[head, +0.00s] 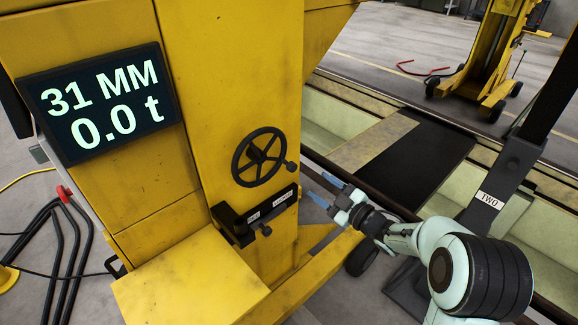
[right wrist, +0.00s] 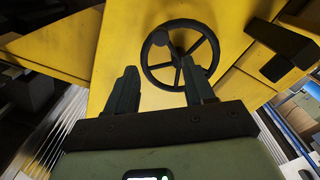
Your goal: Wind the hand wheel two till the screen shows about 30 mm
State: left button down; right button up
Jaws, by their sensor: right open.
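The black spoked hand wheel (head: 259,157) is on the yellow column face, with a small knob at its lower right. It also shows in the right wrist view (right wrist: 180,55), beyond my fingertips, its knob at the upper left. The screen (head: 102,103) on the yellow column reads 31 MM and 0.0 t. My right gripper (head: 328,192) is open and empty, to the right of and below the wheel, apart from it. Its two fingers (right wrist: 160,85) point toward the wheel in the right wrist view. My left gripper is not in view.
Below the wheel is a black lever box (head: 255,215) with a white label. A dark post with a TWO sign (head: 490,199) stands at right. A rail pit (head: 390,140) runs behind. Another yellow jack (head: 485,65) stands at the back right.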

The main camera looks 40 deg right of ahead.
aim_at(294, 168)
jog(key=w, duration=0.4)
jog(key=w+p, duration=0.1)
jog(key=w, duration=0.3)
jog(key=w+a, duration=0.1)
jog(key=w, duration=0.3)
jog(key=shift+w+a, duration=0.1)
jog(key=shift+w, duration=0.3)
grip_shut()
